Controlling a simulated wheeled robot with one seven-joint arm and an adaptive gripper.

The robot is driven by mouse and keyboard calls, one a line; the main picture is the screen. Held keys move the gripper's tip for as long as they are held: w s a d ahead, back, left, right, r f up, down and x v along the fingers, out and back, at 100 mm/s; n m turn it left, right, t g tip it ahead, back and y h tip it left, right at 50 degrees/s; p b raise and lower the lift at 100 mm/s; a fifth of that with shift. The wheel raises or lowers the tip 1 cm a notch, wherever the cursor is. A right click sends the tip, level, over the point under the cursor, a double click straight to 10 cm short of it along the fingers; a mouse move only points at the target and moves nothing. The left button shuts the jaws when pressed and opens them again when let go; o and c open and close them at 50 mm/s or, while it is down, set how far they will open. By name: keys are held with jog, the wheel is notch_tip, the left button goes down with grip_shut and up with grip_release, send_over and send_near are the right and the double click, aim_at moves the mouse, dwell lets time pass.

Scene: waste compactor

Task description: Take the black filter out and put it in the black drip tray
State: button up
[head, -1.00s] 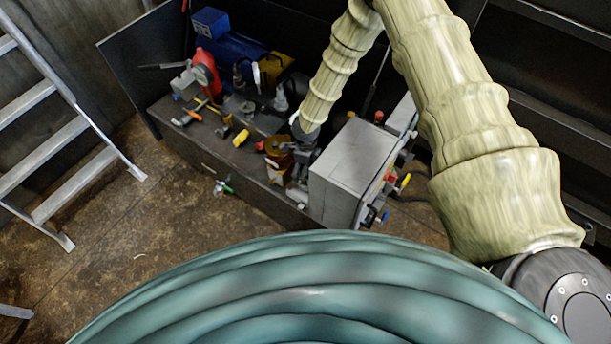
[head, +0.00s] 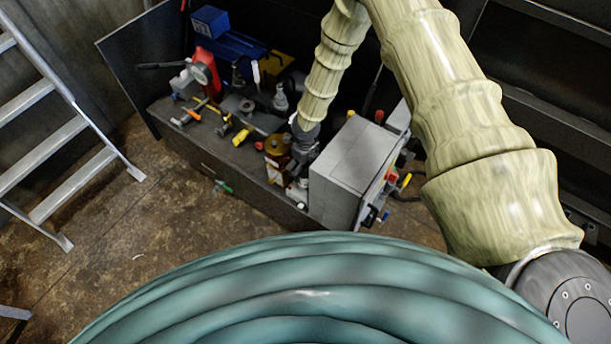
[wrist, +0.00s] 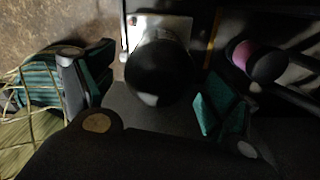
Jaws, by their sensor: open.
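In the wrist view a black rounded thing (wrist: 158,72), which looks like the black filter, stands in front of a pale plate, between the teal-padded fingers of my gripper (wrist: 155,90). The fingers are open on either side of it, and I see no clear contact. In the head view my gripper (head: 303,150) points down at the bench beside a grey box, and the filter cannot be told apart there. I cannot make out the black drip tray in either view.
The grey box (head: 347,170) stands close to the right of my gripper. A yellow-and-red part (head: 277,148) is close on its left. Tools and a red machine (head: 203,68) crowd the dark bench. A pink-ended part (wrist: 245,54) is right in the wrist view. A ladder (head: 60,150) stands left.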

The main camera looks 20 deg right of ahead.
jog(key=m+b, duration=0.1)
jog(key=m, duration=0.6)
jog(key=shift+m+b, duration=0.3)
jog(key=m, duration=0.4)
jog(key=shift+m+b, duration=0.35)
jog(key=shift+m, duration=0.05)
jog(key=m, duration=0.2)
jog(key=shift+m, duration=0.4)
jog(key=shift+c, duration=0.2)
jog(key=c, duration=1.1)
jog(key=n, duration=0.5)
